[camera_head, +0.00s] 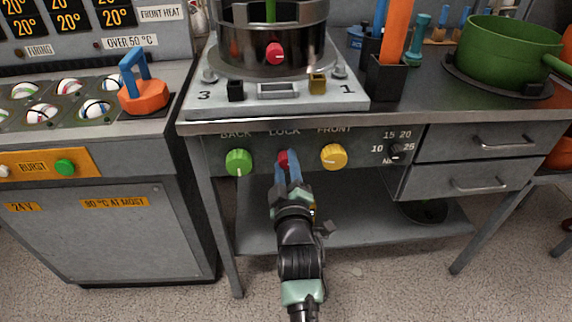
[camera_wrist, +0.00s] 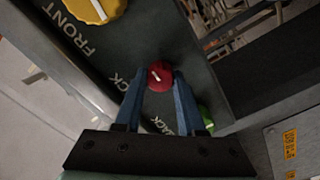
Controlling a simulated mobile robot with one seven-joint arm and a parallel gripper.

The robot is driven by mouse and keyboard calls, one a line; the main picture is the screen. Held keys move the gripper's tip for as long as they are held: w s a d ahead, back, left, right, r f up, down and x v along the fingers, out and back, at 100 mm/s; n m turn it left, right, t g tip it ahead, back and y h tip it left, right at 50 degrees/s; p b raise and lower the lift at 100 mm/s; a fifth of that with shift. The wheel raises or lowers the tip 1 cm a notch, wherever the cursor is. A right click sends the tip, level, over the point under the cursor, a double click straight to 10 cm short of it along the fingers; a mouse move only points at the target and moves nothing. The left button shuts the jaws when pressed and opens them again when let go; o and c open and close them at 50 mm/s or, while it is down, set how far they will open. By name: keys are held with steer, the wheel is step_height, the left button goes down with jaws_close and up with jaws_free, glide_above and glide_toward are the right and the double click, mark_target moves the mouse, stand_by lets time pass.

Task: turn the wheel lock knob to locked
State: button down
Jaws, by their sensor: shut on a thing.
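The red lock knob (camera_head: 283,157) is on the front panel under the LOCK label, between a green knob (camera_head: 238,162) and a yellow knob (camera_head: 334,156). It also shows in the wrist view (camera_wrist: 160,75) with a short white mark on its face, slanted in that picture. My gripper (camera_head: 288,163) is at the panel with its blue fingers either side of the red knob, shut on it. In the head view the fingers hide most of the knob. In the wrist view the fingertips (camera_wrist: 160,84) flank it.
The bench drawers (camera_head: 489,185) are closed at the right. A dial with numbers (camera_head: 396,150) is right of the yellow knob. The press (camera_head: 275,98) stands on the bench above. A grey cabinet (camera_head: 100,225) stands close on the left. A lower shelf (camera_head: 370,225) lies beneath the panel.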

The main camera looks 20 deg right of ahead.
steer(key=m, duration=0.4)
steer(key=shift+m, duration=0.4)
steer(key=m, duration=0.4)
steer(key=shift+m+p, duration=0.3)
steer(key=shift+p, duration=0.05)
steer(key=m, duration=0.4)
steer(key=shift+d+p, duration=0.1)
steer(key=shift+p, duration=0.25)
steer(key=shift+m+p, duration=0.3)
steer(key=shift+m, duration=1.9)
steer(key=c, duration=0.5)
jaws_free()
